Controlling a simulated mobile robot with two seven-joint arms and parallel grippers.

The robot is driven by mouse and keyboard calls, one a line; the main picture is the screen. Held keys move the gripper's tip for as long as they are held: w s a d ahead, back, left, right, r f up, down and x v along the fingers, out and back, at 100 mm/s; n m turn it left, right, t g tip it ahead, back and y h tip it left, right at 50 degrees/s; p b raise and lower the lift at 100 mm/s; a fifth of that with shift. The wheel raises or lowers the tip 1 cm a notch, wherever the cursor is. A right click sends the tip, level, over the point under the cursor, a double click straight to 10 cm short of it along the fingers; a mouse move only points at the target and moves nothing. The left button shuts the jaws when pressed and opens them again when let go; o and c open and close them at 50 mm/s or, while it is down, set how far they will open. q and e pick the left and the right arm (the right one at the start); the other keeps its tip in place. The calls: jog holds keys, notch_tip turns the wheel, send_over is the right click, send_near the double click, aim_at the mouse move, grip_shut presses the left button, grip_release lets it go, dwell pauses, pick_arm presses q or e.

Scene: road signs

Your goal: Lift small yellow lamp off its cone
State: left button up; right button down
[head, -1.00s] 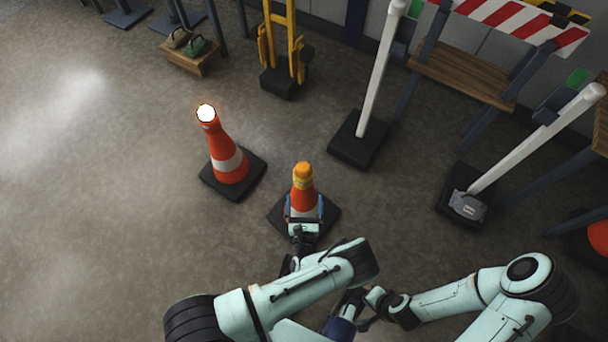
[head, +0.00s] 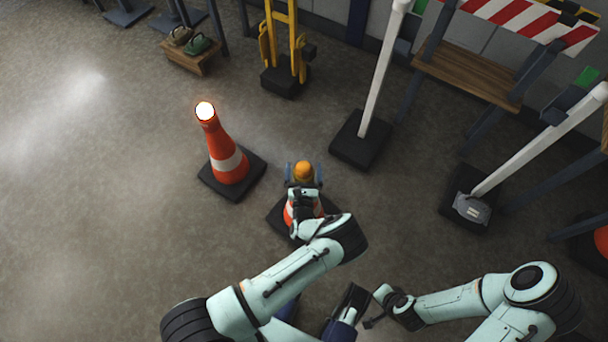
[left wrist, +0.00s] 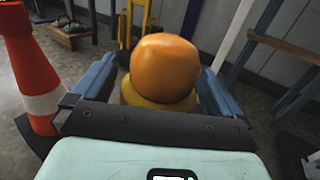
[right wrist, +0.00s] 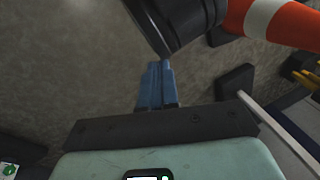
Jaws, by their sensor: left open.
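The small yellow lamp (head: 303,171) has an orange dome and sits on top of an orange and white cone (head: 290,214) on a dark square base. My left gripper (head: 304,175) is at the lamp's height, with its blue fingers spread on either side of the dome. In the left wrist view the lamp (left wrist: 163,70) stands between the two open fingers, its yellow collar low behind the palm edge. The gripper and arm hide much of the cone. My right gripper (right wrist: 157,85) has its blue fingers together and holds nothing, low and away from the cone.
A taller cone (head: 224,155) with a lit lamp (head: 205,111) stands to the left of the small cone. White posts (head: 380,75) on black bases, a yellow hand truck (head: 284,50) and a striped barrier (head: 510,25) stand behind. The floor at left is clear.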

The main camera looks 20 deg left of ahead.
pick_arm(q)
jog(key=c, duration=1.1)
jog(key=shift+r, duration=0.1)
jog(key=shift+c, duration=0.2)
